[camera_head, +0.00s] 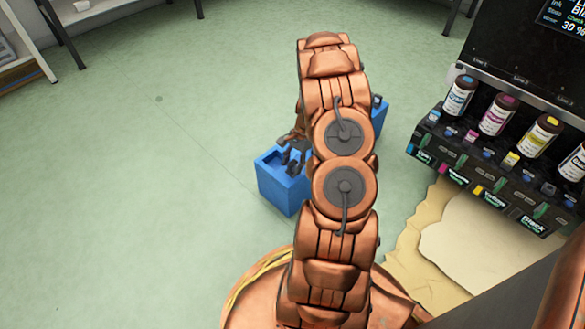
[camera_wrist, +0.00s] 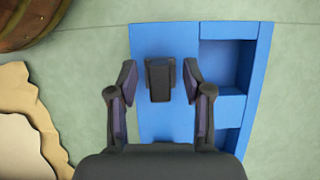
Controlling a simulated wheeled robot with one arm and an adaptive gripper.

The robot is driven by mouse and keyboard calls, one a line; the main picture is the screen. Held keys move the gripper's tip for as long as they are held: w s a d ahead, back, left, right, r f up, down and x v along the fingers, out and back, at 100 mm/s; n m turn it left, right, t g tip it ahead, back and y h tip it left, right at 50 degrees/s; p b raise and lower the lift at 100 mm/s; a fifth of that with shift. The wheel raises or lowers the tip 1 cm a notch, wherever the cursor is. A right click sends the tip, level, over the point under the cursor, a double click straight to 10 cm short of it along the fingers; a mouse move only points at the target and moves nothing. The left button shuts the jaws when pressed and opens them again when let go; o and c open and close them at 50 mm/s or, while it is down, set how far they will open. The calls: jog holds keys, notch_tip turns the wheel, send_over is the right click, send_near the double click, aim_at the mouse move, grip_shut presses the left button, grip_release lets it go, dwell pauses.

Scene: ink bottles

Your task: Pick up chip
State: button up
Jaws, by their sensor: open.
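My gripper (camera_head: 293,154) is low over the blue box (camera_head: 284,192), left of my arm in the head view. In the wrist view my gripper (camera_wrist: 160,75) has its dark fingers spread apart over the same blue box (camera_wrist: 182,36). A dark blocky piece shows between the fingertips; I cannot tell whether it is part of my gripper or a separate thing. I cannot make out the chip with certainty. Small green pieces (camera_head: 461,161) sit in the black ink station's front at right; I cannot tell whether one is the chip. My arm hides part of the box.
The black ink station (camera_head: 487,168) holds several labelled bottles, such as a blue-capped one (camera_head: 459,95). A torn tan sheet (camera_head: 429,212) lies below it. Open recesses show on the box's right side in the wrist view. The green floor (camera_head: 130,200) at left is clear.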

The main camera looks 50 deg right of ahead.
jog(key=shift+c, duration=0.3)
grip_shut()
jog(key=shift+r, duration=0.1)
